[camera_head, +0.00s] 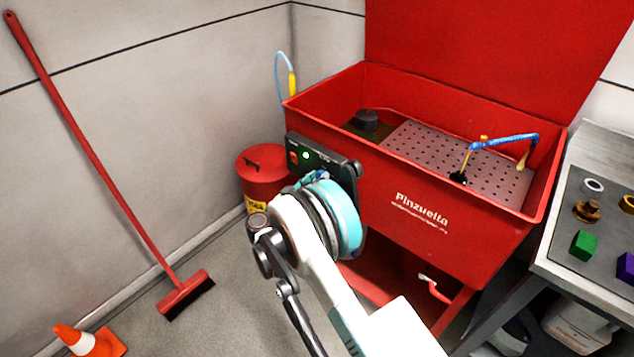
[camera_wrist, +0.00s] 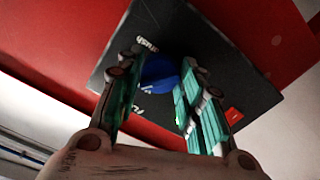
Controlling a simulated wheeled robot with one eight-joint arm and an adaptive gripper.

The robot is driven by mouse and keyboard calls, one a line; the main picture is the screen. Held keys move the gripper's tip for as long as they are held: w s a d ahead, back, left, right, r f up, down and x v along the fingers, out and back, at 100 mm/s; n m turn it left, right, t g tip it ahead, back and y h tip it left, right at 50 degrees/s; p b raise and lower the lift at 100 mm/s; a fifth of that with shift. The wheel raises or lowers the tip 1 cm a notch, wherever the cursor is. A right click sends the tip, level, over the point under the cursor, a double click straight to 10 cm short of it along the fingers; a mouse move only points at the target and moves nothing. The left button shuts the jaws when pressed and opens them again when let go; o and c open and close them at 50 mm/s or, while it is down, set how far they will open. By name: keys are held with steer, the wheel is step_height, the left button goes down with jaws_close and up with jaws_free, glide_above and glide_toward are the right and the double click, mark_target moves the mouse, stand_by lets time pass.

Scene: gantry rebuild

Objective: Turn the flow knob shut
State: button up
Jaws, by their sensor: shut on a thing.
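The flow knob (camera_wrist: 160,69) is a blue round knob on a dark control panel (camera_wrist: 178,22), seen in the wrist view. My gripper (camera_wrist: 158,75) has its two teal-padded fingers on either side of the knob and is shut on it. White lettering beside the knob is partly covered by the fingers. In the head view the panel (camera_head: 332,158) is on the front of the red parts washer (camera_head: 400,160), with a lit green light (camera_head: 306,155). My arm hides the knob and most of my gripper there.
A red switch (camera_wrist: 233,115) sits at the panel's edge. A red can (camera_head: 262,172) stands close left of my arm. A red broom (camera_head: 100,170) leans on the wall, with an orange cone (camera_head: 90,342) on the floor. A metal bench (camera_head: 590,270) is at the right.

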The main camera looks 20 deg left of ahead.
steer(key=shift+n, duration=3.6)
steer(key=o, duration=1.1)
steer(key=shift+c, duration=0.2)
steer(key=v, duration=1.2)
